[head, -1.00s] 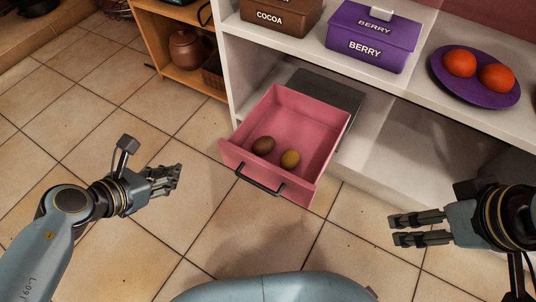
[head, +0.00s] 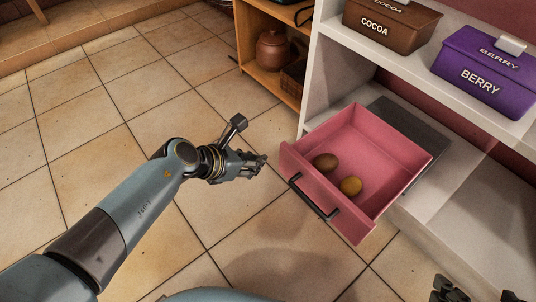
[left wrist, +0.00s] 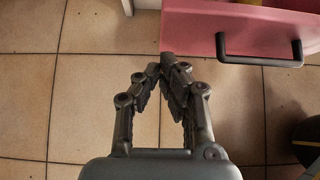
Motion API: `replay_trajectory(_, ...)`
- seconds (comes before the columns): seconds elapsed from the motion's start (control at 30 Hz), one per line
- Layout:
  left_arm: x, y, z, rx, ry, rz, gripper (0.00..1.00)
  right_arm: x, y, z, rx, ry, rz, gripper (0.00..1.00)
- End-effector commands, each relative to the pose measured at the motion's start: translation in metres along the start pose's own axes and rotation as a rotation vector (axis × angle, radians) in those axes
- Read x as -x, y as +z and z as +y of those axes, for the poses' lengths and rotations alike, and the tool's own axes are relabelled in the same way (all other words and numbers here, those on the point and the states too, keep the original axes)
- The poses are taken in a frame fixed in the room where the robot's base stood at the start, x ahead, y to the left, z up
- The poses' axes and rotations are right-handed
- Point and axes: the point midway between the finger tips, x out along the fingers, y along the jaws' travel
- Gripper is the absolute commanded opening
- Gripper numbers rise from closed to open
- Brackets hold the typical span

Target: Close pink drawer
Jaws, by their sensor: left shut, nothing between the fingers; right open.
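The pink drawer (head: 398,178) is pulled out from the white shelf unit, with a brown round item (head: 326,161) and a yellowish one (head: 350,186) inside. Its dark handle (head: 314,197) is on the front panel; the handle also shows at upper right in the left wrist view (left wrist: 260,61). My left gripper (head: 264,159) is shut and empty, just left of the drawer front and apart from the handle. In the left wrist view its fingertips (left wrist: 160,68) meet below the front panel's left end. My right gripper (head: 478,294) is open at the bottom right edge, partly cut off.
A brown COCOA box (head: 388,32) and a purple BERRY box (head: 484,76) stand on the white shelf (head: 390,62). A wooden shelf with a brown pot (head: 274,50) is behind. The tiled floor at left is clear.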

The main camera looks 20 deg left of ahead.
Motion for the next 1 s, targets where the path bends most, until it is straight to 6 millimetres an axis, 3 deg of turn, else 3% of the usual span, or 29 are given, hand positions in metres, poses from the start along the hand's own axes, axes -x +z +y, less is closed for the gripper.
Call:
replay_trajectory(0.1,-0.015,0.009,-0.001,0.001,-0.001,-0.001,0.00,-0.006,0.011,-0.002,0.002,0.001,0.064,0.81)
replay_trajectory(0.33,-0.028,0.022,0.000,0.000,-0.001,0.000,0.00,-0.006,0.015,-0.004,0.008,0.002,0.165,0.81)
replay_trajectory(1.0,-0.026,0.024,0.007,-0.002,0.001,0.000,0.00,-0.005,0.015,-0.004,0.008,0.002,0.188,0.81)
